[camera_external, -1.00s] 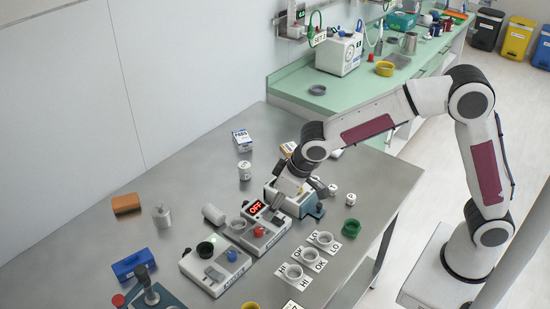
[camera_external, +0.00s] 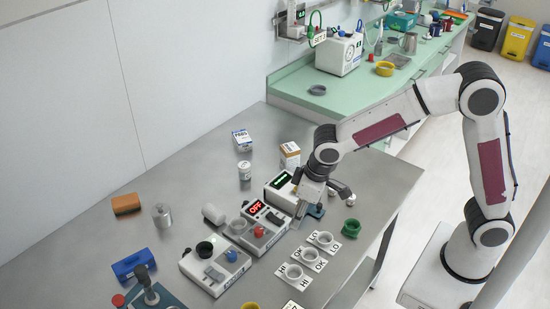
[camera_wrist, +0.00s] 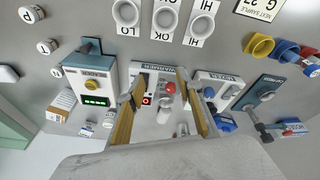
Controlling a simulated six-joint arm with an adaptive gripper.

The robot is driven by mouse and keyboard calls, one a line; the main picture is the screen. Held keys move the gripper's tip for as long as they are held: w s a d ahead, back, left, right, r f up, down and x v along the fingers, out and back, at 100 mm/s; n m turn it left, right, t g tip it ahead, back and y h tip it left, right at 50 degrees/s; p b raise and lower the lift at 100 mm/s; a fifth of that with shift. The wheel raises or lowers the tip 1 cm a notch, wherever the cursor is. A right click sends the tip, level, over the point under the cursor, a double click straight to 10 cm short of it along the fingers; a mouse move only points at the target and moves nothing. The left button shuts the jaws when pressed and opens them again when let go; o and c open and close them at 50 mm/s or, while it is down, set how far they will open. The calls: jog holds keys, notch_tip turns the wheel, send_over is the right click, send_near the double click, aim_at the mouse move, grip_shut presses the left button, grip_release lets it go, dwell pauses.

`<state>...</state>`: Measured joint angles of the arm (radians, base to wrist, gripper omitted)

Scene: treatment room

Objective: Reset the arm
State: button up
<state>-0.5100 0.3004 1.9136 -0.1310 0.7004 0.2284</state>
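My gripper (camera_external: 300,212) hangs over the steel table, beside the device with the red OFF display (camera_external: 257,209) and in front of the device with the green display (camera_external: 282,180). In the wrist view, my gripper (camera_wrist: 158,95) has its two yellowish fingers spread apart. Nothing is held between them. The device with the red button (camera_wrist: 168,89) shows beyond the gap, and the device with the green display (camera_wrist: 95,101) is to the left of it. The exact height of the fingertips over the table is hard to tell.
A third white device (camera_external: 216,266) stands at left. Small pots stand on LO, OK and HI cards (camera_external: 312,256) in front. A green ring (camera_external: 351,228), white bottle (camera_external: 245,170) and boxes (camera_external: 290,153) stand around. The right part of the steel table (camera_external: 385,185) is clear.

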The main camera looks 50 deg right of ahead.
jog(key=s+d+r+m+t, duration=0.1)
jog(key=s+d+r+m, duration=0.1)
jog(key=s+d+r, duration=0.4)
jog(key=s+d+r+m+t, duration=0.1)
jog(key=s+d+r, duration=0.5)
jog(key=s+d, duration=1)
jog(key=shift+s+d+m+t, duration=0.35)
jog(key=shift+s+m+t, duration=0.1)
jog(key=shift+m, duration=0.15)
jog(key=shift+a, duration=0.1)
dwell(2.3)
